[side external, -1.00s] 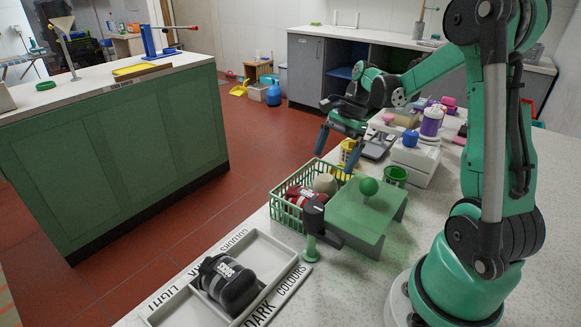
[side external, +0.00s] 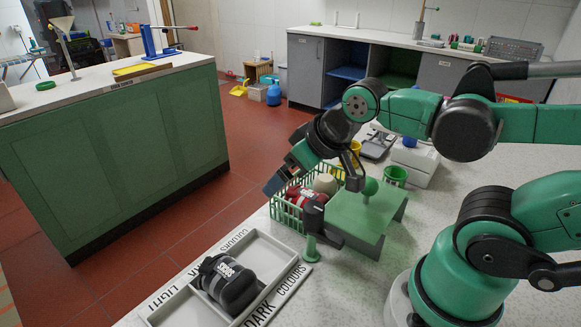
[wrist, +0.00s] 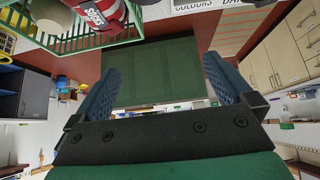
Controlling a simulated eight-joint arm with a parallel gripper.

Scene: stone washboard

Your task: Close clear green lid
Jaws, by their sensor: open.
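I cannot make out a clear green lid for certain. A green stand with a flat top (side external: 357,215) is beside the basket, with a round green ball (side external: 370,187) at its back edge. A green open-mesh basket (side external: 287,212) holds a red striped roll (side external: 305,194) and a cream item (side external: 325,183). In the wrist view the basket (wrist: 75,42) and the red roll (wrist: 97,14) show at the upper left. My gripper (side external: 275,184) is tilted down at the basket's back left rim; contact is unclear. Its blue fingers stand apart with nothing between them in the wrist view (wrist: 160,88).
A labelled white sorting tray (side external: 270,252) with a dark roll (side external: 226,283) is at the front left. A dark-topped green post (side external: 311,245) stands by the basket. Behind are a green cup (side external: 395,176) and a white box (side external: 415,164).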

